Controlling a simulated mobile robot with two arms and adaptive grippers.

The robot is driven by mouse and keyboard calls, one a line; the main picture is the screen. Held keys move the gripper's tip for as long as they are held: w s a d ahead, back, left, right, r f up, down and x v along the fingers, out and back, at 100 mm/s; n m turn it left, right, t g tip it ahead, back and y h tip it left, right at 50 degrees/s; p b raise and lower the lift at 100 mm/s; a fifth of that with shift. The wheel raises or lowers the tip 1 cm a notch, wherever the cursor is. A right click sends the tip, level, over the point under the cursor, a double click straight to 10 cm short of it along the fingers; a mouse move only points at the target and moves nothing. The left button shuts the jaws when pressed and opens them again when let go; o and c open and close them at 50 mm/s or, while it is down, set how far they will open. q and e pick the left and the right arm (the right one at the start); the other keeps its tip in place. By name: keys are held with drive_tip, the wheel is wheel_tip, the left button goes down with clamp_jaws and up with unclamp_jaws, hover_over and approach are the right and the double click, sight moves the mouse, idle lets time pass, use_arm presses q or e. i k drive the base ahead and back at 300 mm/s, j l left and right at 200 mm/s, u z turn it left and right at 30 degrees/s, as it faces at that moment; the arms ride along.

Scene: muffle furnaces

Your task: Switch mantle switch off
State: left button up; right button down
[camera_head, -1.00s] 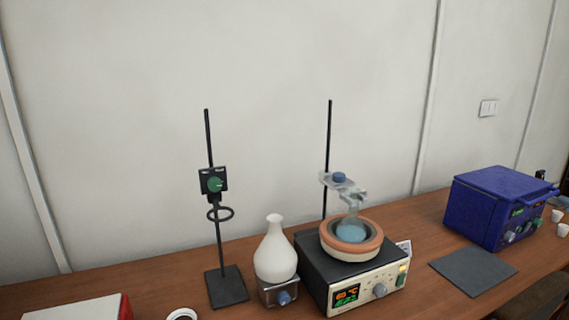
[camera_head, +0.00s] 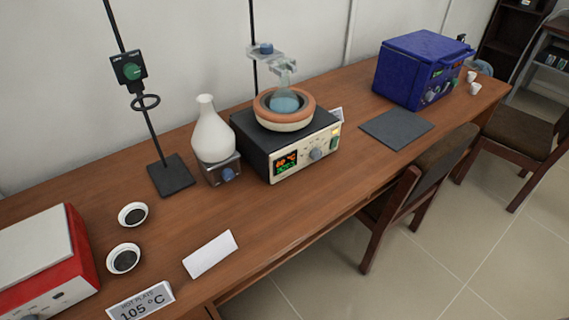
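The heating mantle (camera_head: 255,150) is a dark box with a cream front panel, standing on the wooden bench in the middle of the head view. The switch's position is too small to tell. A round flask (camera_head: 285,103) with blue liquid sits in the orange-rimmed bowl (camera_head: 283,122) on top, held by a clamp on a stand. Neither of my grippers is in view.
A white vase-shaped flask (camera_head: 212,135) on a small base stands left of the mantle. A stand with a ring (camera_head: 172,176), two dishes (camera_head: 124,258) and a red hot plate (camera_head: 82,254) are further left. A blue furnace (camera_head: 405,75) stands right. Chairs (camera_head: 420,185) stand before the bench.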

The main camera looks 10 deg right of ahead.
sight(333, 141)
drive_tip(key=i+l, duration=0.15)
drive_tip(key=l, duration=0.4)
drive_tip(key=i+l+u, duration=0.1)
drive_tip(key=l, duration=0.45)
drive_tip(key=i+l, duration=0.15)
drive_tip(key=l, duration=0.4)
drive_tip(key=i+l+u, duration=0.1)
drive_tip(key=l, duration=0.45)
drive_tip(key=i+l, duration=0.1)
drive_tip(key=l, duration=0.45)
